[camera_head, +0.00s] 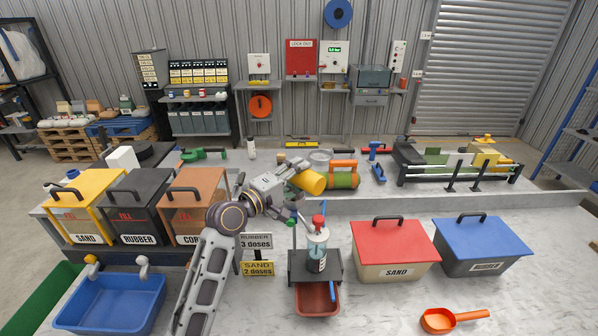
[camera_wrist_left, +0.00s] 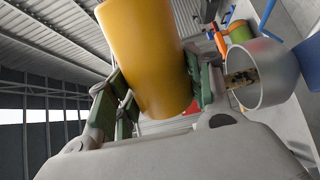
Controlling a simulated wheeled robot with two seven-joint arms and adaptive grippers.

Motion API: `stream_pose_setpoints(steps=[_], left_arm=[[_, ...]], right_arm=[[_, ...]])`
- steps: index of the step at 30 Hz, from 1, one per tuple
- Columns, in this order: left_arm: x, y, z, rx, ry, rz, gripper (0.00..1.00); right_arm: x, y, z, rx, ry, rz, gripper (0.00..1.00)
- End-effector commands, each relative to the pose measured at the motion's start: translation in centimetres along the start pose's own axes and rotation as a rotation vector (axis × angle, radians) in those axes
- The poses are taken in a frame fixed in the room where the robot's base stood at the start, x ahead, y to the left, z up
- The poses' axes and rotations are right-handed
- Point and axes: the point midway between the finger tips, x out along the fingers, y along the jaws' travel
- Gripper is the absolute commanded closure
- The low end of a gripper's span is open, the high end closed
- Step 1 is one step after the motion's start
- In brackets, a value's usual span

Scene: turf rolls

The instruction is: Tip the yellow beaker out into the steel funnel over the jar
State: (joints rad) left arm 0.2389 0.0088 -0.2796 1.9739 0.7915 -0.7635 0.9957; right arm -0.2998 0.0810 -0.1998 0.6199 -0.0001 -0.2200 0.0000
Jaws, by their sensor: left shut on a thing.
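The yellow beaker (camera_head: 311,182) is held tilted in the air above the bench, near the middle of the head view. My left gripper (camera_head: 297,172) is shut on it. In the left wrist view, the beaker (camera_wrist_left: 147,55) sits between the green-padded fingers of the gripper (camera_wrist_left: 165,95). A grey, round, open vessel (camera_wrist_left: 268,78) stands beside it there, with something speckled showing inside. It may be the grey rim (camera_head: 320,157) behind the beaker in the head view. I cannot clearly identify the steel funnel or its jar. My right gripper is not in view.
A red-topped clear bottle (camera_head: 317,243) stands on a dark stand, with a red tray (camera_head: 317,300) below. A green-orange roll (camera_head: 343,175) lies behind the beaker. Lidded bins flank both sides: red-lidded (camera_head: 395,243), blue-lidded (camera_head: 483,238), yellow (camera_head: 85,205). An orange scoop (camera_head: 440,320) lies front right.

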Motion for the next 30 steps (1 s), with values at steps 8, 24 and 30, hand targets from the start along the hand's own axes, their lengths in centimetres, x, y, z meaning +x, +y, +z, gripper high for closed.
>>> stream_pose_setpoints(steps=[8, 24, 30], left_arm=[[0.1, -0.2, -0.7, -0.241, 0.0, 0.004, 0.75], [0.0, -0.5, -1.1, -0.401, -0.001, 0.003, 0.75], [0.0, -0.5, -1.1, -0.399, -0.001, 0.003, 0.75]], right_arm=[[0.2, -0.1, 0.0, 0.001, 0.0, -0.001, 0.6], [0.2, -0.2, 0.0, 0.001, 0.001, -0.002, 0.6], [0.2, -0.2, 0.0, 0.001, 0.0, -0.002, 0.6]])
